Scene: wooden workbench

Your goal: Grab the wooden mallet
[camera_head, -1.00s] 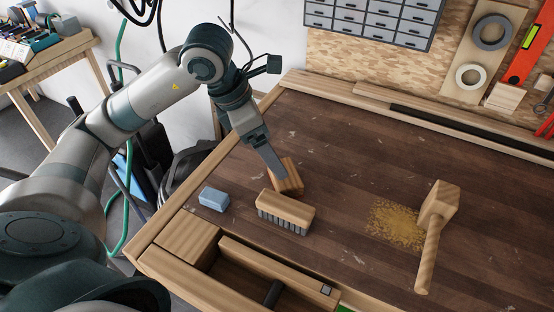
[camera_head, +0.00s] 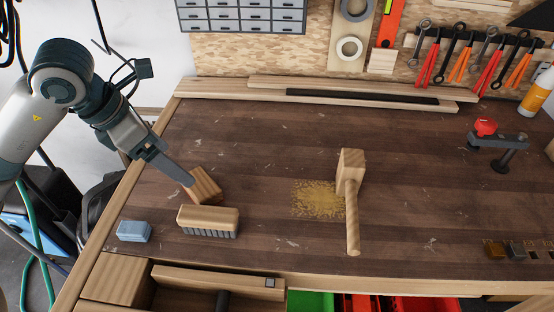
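The wooden mallet (camera_head: 351,200) lies on the dark workbench top (camera_head: 420,190), right of the middle, with its block head at the back and its handle toward the front edge. My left gripper (camera_head: 188,181) is well to the left of the mallet, its finger at the brown wooden block (camera_head: 206,186). Only one flat finger shows clearly, so I cannot tell whether it is open or touching the block. My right gripper is not in view.
A wooden brush (camera_head: 208,219) and a blue block (camera_head: 134,231) lie near the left gripper. Sawdust (camera_head: 317,199) lies left of the mallet. A red-topped clamp (camera_head: 490,140) stands at the right. The bench between mallet and clamp is clear.

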